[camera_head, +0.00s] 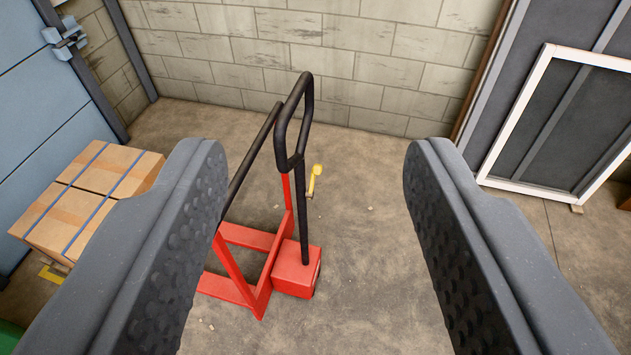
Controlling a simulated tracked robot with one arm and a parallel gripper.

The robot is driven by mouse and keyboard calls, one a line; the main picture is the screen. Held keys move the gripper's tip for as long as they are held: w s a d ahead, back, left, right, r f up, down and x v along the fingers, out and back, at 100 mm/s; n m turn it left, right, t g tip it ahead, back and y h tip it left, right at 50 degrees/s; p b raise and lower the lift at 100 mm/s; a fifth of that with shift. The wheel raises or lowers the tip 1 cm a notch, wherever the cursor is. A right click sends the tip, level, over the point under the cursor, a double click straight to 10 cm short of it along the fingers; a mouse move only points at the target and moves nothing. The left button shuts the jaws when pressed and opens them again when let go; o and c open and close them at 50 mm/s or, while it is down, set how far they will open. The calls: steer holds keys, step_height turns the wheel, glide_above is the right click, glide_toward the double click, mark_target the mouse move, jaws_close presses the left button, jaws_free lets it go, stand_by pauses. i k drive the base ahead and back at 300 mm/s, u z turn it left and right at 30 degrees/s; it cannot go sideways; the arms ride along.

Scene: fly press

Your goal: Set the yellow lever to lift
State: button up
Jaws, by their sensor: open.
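A small yellow lever (314,178) with a round knob on top sticks out on the right side of the black handle post (301,210) of a red pallet truck (295,272). The lever looks close to upright. Its lift mark or setting cannot be read. The black loop handle (306,105) rises above and to the left of the lever. My gripper (314,195) is open, with one dark textured finger at each side of the picture. The truck and lever show in the gap between the fingers, farther off, and nothing is held.
Strapped cardboard boxes (75,205) stand at the left by a blue door (50,110). A block wall (300,50) closes the back. A white frame (515,105) leans at the right. The concrete floor (370,235) right of the truck is mostly clear.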

mark_target(317, 170)
steer(key=z, duration=0.4)
steer(key=i, duration=1.1)
steer(key=z, duration=0.05)
